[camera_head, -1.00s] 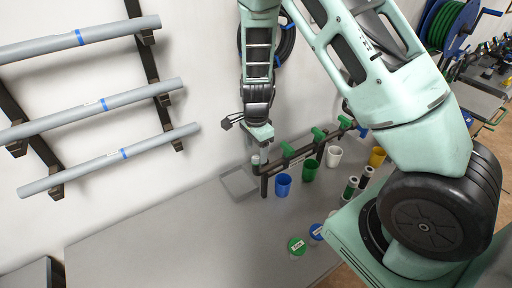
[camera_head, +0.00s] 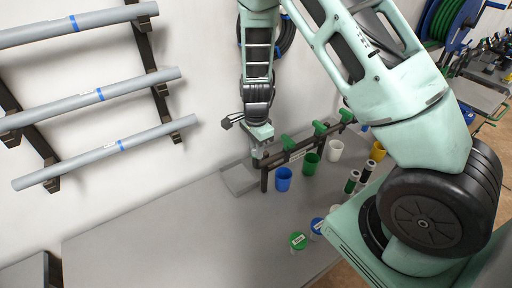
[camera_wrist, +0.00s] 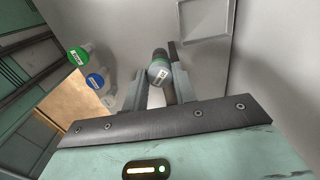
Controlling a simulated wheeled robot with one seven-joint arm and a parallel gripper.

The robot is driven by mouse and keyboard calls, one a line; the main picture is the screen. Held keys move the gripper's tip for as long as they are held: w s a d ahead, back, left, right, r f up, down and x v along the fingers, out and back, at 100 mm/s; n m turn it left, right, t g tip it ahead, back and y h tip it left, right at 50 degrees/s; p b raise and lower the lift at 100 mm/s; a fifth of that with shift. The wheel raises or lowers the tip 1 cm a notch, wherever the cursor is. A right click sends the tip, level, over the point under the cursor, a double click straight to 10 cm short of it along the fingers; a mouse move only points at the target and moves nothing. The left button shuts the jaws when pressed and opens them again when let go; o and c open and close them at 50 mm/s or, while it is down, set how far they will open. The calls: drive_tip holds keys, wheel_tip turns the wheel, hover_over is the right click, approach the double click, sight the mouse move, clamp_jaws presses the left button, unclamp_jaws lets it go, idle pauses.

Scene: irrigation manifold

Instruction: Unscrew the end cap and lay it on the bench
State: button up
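The manifold (camera_head: 300,147) is a dark pipe on posts with several green valves, standing on the grey bench (camera_head: 180,225). The end cap (camera_wrist: 158,73), grey-green with a small white label, shows in the wrist view between my fingertips. My gripper (camera_wrist: 158,82) looks open, with one finger on each side of the cap; I cannot tell whether either finger touches it. In the head view my gripper (camera_head: 259,152) points down at the near left end of the manifold and hides most of the cap.
A shallow grey tray (camera_head: 229,186) lies left of the manifold end; it also shows in the wrist view (camera_wrist: 181,24). A blue cup (camera_head: 283,180), green cup (camera_head: 310,164) and white cup (camera_head: 335,150) stand along the manifold. Lidded jars (camera_head: 298,241) stand nearer. The bench's left part is clear.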

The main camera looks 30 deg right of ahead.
clamp_jaws()
drive_tip(key=n+b, duration=0.1)
drive_tip(key=n, duration=0.1)
drive_tip(key=shift+f+n, duration=0.1)
drive_tip(key=shift+n, duration=1.2)
drive_tip(key=shift+n+b, duration=0.45)
drive_tip(key=shift+n, duration=1.85)
drive_tip(key=n+b, duration=0.1)
drive_tip(key=n, duration=0.3)
drive_tip(key=shift+n, duration=0.3)
